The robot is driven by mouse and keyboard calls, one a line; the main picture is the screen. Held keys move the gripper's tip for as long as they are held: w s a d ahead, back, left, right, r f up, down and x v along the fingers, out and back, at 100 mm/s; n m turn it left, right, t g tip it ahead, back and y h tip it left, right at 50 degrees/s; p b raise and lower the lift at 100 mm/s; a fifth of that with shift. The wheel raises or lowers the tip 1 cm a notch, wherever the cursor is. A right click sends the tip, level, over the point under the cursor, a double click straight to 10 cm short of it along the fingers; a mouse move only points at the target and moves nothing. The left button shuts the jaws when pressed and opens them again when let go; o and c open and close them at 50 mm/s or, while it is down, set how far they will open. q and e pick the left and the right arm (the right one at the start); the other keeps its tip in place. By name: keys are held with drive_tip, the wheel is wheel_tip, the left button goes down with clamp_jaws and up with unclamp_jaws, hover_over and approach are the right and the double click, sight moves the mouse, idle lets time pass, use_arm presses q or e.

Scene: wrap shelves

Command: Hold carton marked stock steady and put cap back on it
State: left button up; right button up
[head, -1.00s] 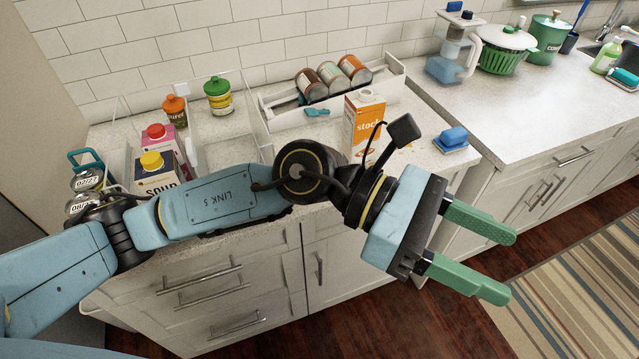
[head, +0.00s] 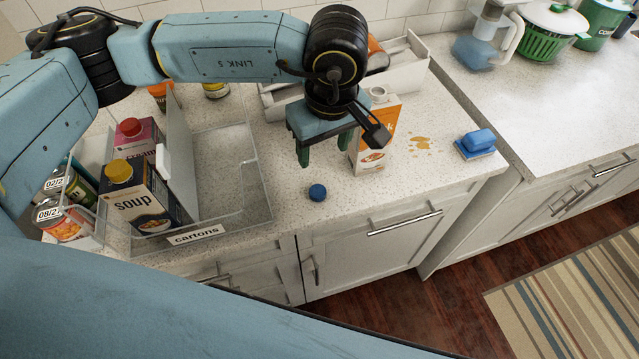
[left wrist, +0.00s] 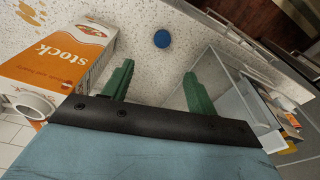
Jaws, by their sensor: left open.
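The stock carton (head: 376,150), white and orange, stands upright on the counter with its white spout (head: 378,94) uncapped. It also shows in the left wrist view (left wrist: 65,55), at the left. The blue cap (head: 317,192) lies on the counter near its front edge, left of the carton; the left wrist view shows it too (left wrist: 162,39). My left gripper (head: 328,157) is open and empty, pointing down beside the carton, behind the cap in the head view. Its green fingers (left wrist: 158,70) straddle empty space. The gripper partly covers the carton's left side. My right gripper is not in view.
A clear bin labelled cartons (head: 196,234) holds a soup carton (head: 140,195) and a red-capped carton at the left. An orange-brown spill (head: 420,145) and a blue sponge (head: 478,141) lie right of the stock carton. A white tray (head: 410,70) stands behind.

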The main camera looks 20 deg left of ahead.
use_arm(q)
drive_tip(key=f, duration=0.1)
hover_over(318, 191)
drive_tip(key=f, duration=0.6)
drive_tip(key=shift+d+f+p, duration=0.15)
drive_tip(key=shift+d+p, duration=0.15)
drive_tip(key=shift+d, duration=0.05)
drive_tip(key=shift+f, duration=0.45)
drive_tip(key=f, duration=0.3)
drive_tip(key=f+p, duration=0.1)
drive_tip(key=shift+s+a+f, duration=0.15)
drive_tip(key=shift+a+f, duration=0.15)
drive_tip(key=shift+f, duration=0.35)
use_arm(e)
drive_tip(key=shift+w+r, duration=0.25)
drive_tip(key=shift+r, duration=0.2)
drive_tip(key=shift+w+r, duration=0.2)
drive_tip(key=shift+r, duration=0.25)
